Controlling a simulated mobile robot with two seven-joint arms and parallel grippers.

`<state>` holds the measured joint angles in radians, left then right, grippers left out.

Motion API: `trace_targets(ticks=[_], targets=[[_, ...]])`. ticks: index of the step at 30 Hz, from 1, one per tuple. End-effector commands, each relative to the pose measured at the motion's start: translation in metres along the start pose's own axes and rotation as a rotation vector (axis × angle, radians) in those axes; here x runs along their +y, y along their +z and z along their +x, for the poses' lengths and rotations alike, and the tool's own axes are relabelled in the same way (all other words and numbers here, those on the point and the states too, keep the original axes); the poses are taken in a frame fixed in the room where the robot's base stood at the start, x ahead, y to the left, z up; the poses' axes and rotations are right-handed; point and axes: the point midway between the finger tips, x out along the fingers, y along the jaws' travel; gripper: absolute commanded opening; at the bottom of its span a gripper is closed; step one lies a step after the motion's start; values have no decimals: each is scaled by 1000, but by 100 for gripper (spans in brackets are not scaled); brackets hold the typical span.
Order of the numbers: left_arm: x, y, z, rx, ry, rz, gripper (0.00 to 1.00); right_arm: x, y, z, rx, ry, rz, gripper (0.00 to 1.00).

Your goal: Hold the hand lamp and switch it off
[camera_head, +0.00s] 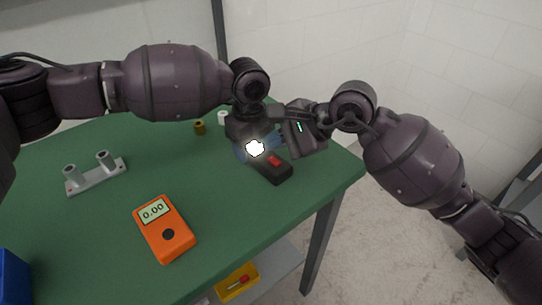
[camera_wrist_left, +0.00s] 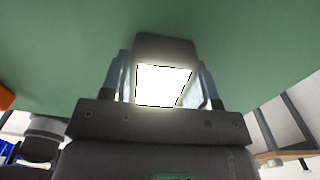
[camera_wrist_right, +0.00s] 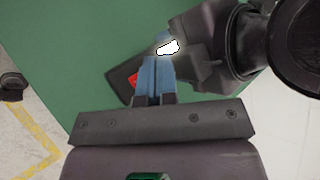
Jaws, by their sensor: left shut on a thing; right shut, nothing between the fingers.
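The hand lamp (camera_head: 277,174) is a dark block with a red switch (camera_head: 274,160) on top and a bright white lit face (camera_head: 255,148). It is at the right part of the green table; I cannot tell whether it touches the top. My left gripper (camera_wrist_left: 160,78) is shut on the lamp, with a blue finger on each side of the lit face. My right gripper (camera_wrist_right: 158,76) is shut and empty, its blue fingertips together beside the red switch (camera_wrist_right: 133,79). I cannot tell whether they touch the lamp.
An orange meter (camera_head: 166,238) reading 0.00 lies on the green table (camera_head: 100,215). A grey two-post stand (camera_head: 95,178) is at the left. A brass cylinder (camera_head: 199,127) and a white one (camera_head: 223,117) stand behind. A blue bin (camera_head: 12,275) is at lower left.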

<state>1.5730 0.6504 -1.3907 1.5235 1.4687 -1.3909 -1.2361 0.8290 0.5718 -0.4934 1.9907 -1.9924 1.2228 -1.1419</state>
Motion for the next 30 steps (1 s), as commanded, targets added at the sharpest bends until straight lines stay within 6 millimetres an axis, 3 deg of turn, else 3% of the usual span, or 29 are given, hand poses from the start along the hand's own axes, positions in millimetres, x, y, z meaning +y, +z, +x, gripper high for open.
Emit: trace_targets(ticks=[30], targets=[[0, 0, -1, 0, -1, 0, 25, 6, -6, 7, 1, -1, 0, 0]])
